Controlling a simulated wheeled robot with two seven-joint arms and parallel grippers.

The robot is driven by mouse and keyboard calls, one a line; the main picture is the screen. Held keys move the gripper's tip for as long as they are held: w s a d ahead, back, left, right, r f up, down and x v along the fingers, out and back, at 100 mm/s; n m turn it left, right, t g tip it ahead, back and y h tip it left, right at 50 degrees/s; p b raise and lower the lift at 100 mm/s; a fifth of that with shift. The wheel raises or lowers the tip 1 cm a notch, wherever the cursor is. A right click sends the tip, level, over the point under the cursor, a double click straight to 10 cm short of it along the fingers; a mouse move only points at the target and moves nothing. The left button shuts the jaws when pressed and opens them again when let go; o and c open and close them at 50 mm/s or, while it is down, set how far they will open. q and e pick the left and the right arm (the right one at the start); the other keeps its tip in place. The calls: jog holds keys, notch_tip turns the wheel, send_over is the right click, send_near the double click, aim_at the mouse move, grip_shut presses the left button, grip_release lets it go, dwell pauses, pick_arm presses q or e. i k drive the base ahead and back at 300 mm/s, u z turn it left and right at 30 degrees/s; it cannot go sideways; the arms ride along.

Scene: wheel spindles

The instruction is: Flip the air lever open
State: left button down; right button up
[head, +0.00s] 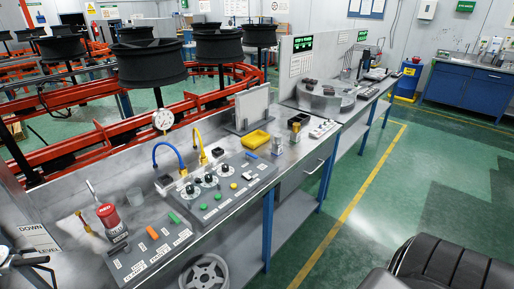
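No part is clearly readable as the air lever. A slanted thin metal rod (91,188) stands at the left of the grey workbench (80,200), near a red-topped cylinder (108,216). A blue curved hose (168,147) and a yellow upright fitting (201,148) rise behind a control panel (215,208) with black knobs and green buttons. I cannot tell whether any of these is the lever, or its position. Neither of my grippers is clearly in view. A dark metal piece (30,262) cuts into the lower left edge, too cropped to identify.
A second panel (150,256) has orange and green switches. A spoked wheel (204,273) sits at the bottom. Green floor right of the bench is open; a black ribbed object (450,268) fills the lower right.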

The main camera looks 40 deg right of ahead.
aim_at(248, 154)
jog(key=z, duration=1.65)
jog(key=i, duration=1.65)
jog(key=z, duration=0.5)
